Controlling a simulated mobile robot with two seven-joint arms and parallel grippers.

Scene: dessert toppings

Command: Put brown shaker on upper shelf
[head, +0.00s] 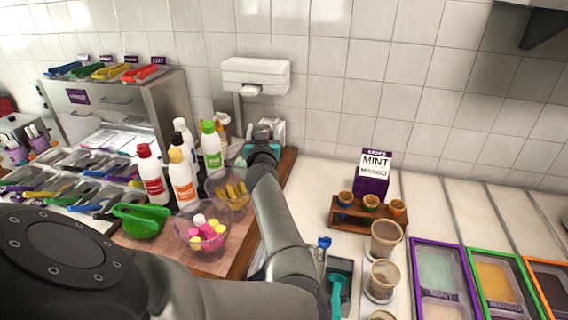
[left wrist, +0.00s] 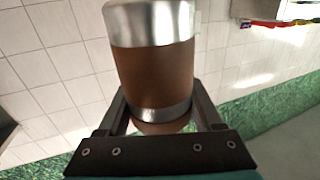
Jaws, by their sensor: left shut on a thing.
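The brown shaker (left wrist: 152,68) has a brown middle and silvery metal bands at both ends. It fills the centre of the left wrist view, between the two fingers of my left gripper (left wrist: 158,103), which is shut on it. In the head view my left gripper (head: 262,138) is at the back of the wooden counter board, near the tiled wall. The shaker cannot be made out clearly there. My right gripper is not in view. A metal cabinet (head: 165,100) with colored tongs on top stands at the left. I cannot tell which surface is the upper shelf.
Several bottles, including a red-labelled one (head: 152,178), and clear bowls of candy (head: 202,238) stand left of my arm. A white dispenser (head: 256,76) hangs on the wall. A mint sign (head: 373,175) and cup rack (head: 366,216) stand right. Counter behind the sign is clear.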

